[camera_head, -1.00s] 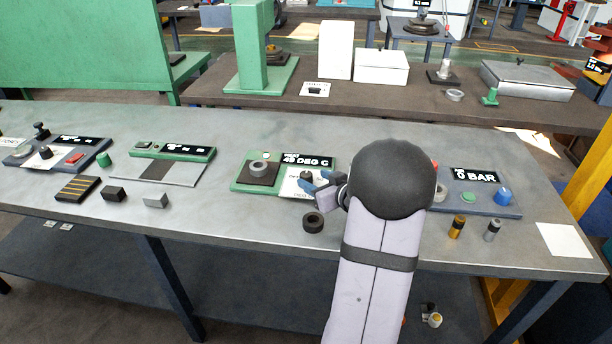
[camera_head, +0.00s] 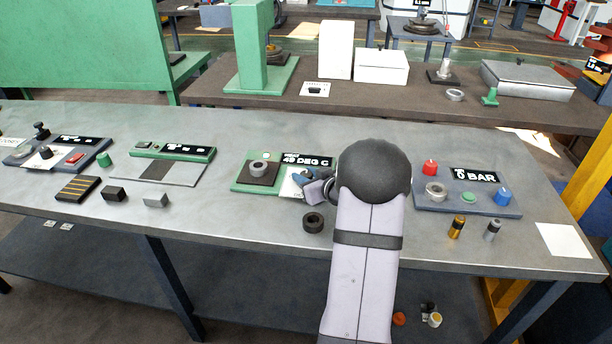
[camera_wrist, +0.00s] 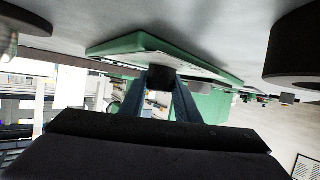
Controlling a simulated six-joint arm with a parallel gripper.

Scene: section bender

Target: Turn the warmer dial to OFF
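The warmer is a green-based unit (camera_head: 243,185) on the bench, with a black display (camera_head: 308,161) reading about 48 DEG C. Its dial is a small dark knob (camera_wrist: 161,77) in the wrist view, on the unit's front edge. In the head view my gripper hides the dial, beside a white card (camera_head: 290,188). My gripper (camera_head: 307,180) is at the card. In the wrist view its two blue fingers (camera_wrist: 160,88) stand apart, one on each side of the dial. I cannot tell whether they touch it. The dial's marks are not readable.
A dark ring (camera_head: 313,222) lies on the bench just in front of the warmer. A grey ring (camera_head: 258,169) sits on the warmer's dark plate. A panel (camera_head: 468,200) with red, green and blue knobs stands to the right. The bench left of the warmer has free room.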

